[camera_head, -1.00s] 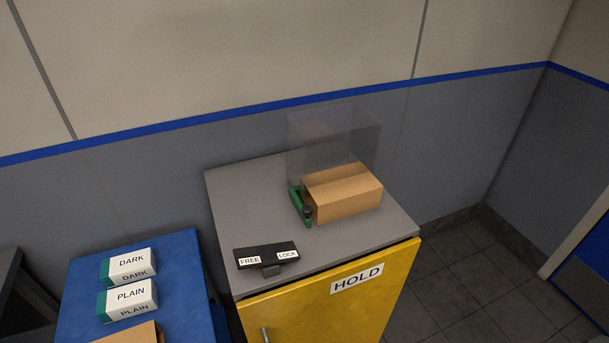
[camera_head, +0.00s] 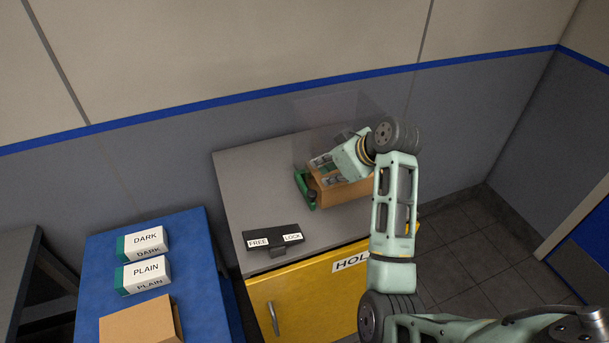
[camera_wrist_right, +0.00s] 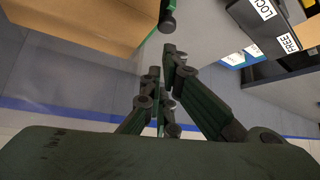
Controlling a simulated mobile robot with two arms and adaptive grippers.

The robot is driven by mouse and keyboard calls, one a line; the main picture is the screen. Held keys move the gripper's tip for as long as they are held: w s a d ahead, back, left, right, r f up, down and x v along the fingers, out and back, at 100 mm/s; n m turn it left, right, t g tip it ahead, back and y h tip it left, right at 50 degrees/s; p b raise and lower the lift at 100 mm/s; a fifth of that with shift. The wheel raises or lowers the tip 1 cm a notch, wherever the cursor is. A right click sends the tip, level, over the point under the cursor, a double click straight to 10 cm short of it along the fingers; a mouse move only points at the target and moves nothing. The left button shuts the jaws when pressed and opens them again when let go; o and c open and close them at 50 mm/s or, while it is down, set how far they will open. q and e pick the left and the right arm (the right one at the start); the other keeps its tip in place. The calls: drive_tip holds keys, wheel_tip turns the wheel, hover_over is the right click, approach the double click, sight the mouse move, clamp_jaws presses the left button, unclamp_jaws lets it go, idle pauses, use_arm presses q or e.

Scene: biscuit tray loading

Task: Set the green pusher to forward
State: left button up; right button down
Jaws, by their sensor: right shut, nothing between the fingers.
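The green pusher (camera_head: 304,188) stands on the grey cabinet top at the left side of a cardboard box (camera_head: 340,190). It has a dark knob at its near end, and the knob end (camera_wrist_right: 168,17) also shows at the top of the right wrist view. My right gripper (camera_head: 318,163) is above the box, close to the pusher's far end. Its fingers (camera_wrist_right: 165,62) are shut and empty in the right wrist view. I cannot tell whether they touch the pusher. My left gripper is not in view.
A black FREE/LOCK switch (camera_head: 273,241) sits at the cabinet's front left. A clear panel (camera_head: 315,115) stands behind the box. The yellow HOLD door (camera_head: 300,300) is below. A blue table (camera_head: 100,250) at left holds DARK and PLAIN packs and a carton.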

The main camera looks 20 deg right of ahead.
drive_tip(key=p+x, duration=0.3)
drive_tip(key=x, duration=0.6)
drive_tip(key=shift+w+a, duration=0.3)
drive_tip(key=shift+w, duration=0.15)
